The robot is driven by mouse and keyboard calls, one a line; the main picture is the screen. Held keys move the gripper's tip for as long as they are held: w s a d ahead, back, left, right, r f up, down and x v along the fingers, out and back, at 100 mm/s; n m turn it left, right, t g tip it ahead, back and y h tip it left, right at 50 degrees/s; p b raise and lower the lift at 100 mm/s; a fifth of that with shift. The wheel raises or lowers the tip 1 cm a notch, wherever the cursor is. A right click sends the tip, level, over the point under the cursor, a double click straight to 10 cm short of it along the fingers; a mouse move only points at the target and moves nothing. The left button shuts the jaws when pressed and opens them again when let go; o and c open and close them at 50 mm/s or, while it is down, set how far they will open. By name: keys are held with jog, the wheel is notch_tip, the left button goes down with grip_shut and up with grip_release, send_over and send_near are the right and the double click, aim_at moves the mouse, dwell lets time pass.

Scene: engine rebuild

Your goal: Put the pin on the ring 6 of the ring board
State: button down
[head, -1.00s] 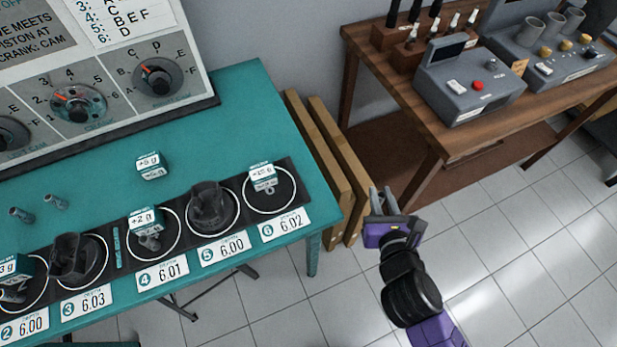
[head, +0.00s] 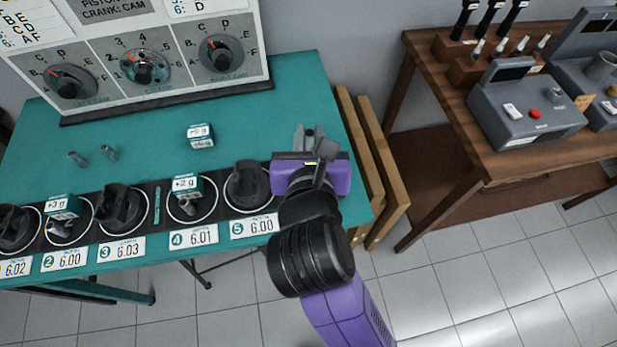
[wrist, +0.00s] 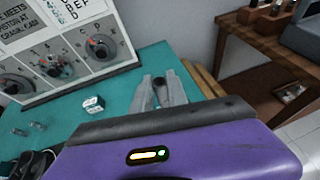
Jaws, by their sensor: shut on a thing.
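My gripper (head: 308,134) is over the right end of the teal table, fingers pointing to the back. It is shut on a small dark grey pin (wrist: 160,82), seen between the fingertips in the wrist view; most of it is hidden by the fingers. The ring board (head: 157,205) is a black strip along the table's front with white rings and numbered cards. Ring 6 and its card are hidden behind my gripper and arm in the head view. Ring 5 (head: 231,202), just left of my gripper, holds a dark piston.
Two loose grey pins (head: 78,159) (head: 109,153) lie at the table's left. A teal weight box (head: 200,135) stands behind the board. A panel with dials (head: 145,62) backs the table. Wooden boards (head: 375,170) lean at the right, before a brown bench (head: 440,75).

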notch_tip(320, 180, down, 16)
jog(key=shift+f+b, duration=0.25)
jog(key=shift+b, duration=0.3)
jog(key=shift+f, duration=0.1)
jog(key=c, duration=1.3)
grip_release()
jog(key=v, duration=1.2)
jog(key=shift+b, duration=0.35)
